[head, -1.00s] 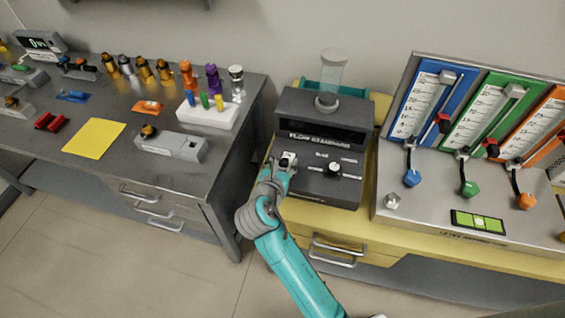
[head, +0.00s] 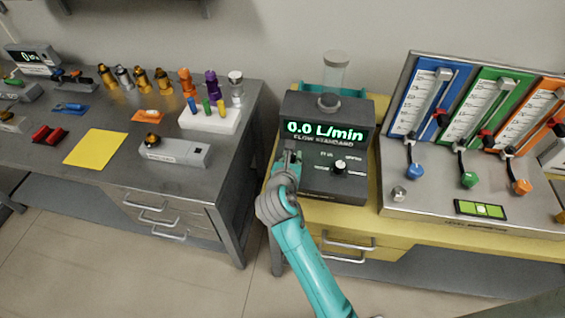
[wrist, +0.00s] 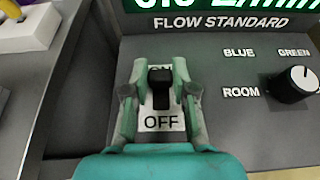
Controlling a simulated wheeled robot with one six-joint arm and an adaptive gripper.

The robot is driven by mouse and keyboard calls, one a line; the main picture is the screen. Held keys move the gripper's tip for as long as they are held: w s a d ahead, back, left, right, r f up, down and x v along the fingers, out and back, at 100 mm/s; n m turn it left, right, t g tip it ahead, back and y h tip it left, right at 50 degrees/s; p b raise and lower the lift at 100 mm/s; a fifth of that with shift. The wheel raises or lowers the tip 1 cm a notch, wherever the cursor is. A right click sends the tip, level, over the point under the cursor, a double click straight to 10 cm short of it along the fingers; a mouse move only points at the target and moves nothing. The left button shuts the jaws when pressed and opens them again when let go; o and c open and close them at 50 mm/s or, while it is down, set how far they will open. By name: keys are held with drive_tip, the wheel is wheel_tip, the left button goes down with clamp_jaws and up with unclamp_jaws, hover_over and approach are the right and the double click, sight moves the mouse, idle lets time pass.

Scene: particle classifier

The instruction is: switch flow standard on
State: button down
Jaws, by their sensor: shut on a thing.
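The flow standard (head: 325,188) is a dark box on the yellow bench, with its display (head: 325,131) lit green and reading 0.0 L/min. In the wrist view its black toggle switch (wrist: 160,88) stands on a white plate (wrist: 162,124) marked OFF at the near end; the lever leans toward the far end, covering most of the label there. My gripper (head: 288,160) is at the front left of the box.
A selector knob (wrist: 294,84) with BLUE, GREEN and ROOM labels sits right of the switch. A panel of coloured flow meters (head: 440,205) stands to the right. A grey table (head: 100,170) with several small items stands to the left.

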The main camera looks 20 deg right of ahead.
drive_tip(key=shift+w, duration=0.1)
drive_tip(key=c, duration=0.9)
unclamp_jaws()
drive_tip(key=v, duration=1.2)
drive_tip(key=shift+f, duration=0.1)
